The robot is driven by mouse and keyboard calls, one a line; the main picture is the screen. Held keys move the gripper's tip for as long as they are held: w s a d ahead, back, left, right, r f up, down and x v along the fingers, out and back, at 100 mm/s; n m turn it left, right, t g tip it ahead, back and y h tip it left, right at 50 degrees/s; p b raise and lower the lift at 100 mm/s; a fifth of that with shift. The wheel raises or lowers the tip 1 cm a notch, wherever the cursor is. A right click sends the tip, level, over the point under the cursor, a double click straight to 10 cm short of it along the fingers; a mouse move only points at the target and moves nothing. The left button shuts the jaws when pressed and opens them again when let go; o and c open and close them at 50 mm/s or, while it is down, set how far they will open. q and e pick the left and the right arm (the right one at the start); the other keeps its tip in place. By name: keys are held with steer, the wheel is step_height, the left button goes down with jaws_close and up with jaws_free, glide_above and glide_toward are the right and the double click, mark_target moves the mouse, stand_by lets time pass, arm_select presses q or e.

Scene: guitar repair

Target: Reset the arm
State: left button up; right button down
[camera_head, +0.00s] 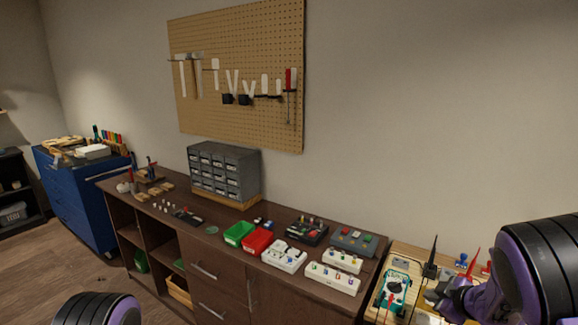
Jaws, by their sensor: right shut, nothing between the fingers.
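My right arm comes in at the right edge, and its purple gripper (436,294) is shut and empty. It is held just right of a green multimeter (394,288) near the lower right corner. I cannot tell whether it touches anything there. My left arm shows only as a dark rounded link at the bottom left; the left gripper is out of view.
A pegboard (240,55) with tools hangs above. A blue tool chest (72,195) stands left. Open floor lies at lower left.

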steer(key=s+a+f+m+g+h+b, duration=0.1)
steer(key=s+a+f+m+h+b, duration=0.1)
steer(key=s+f+m, duration=0.65)
steer(key=s+a+f+m+h+b, duration=0.1)
steer(key=s+f+m+h+b, duration=0.15)
steer(key=s+f+m, duration=0.6)
steer(key=s+a+f+g+b, duration=0.1)
steer(key=s+f+g+b, duration=0.1)
steer(key=s+f, duration=0.6)
steer(key=s+a+f+g+b, duration=0.2)
steer(key=s+f, duration=0.6)
steer(key=s, duration=0.5)
steer(key=shift+a+g+h, duration=0.3)
steer(key=shift+g+h, duration=0.05)
steer(key=shift+g, duration=0.35)
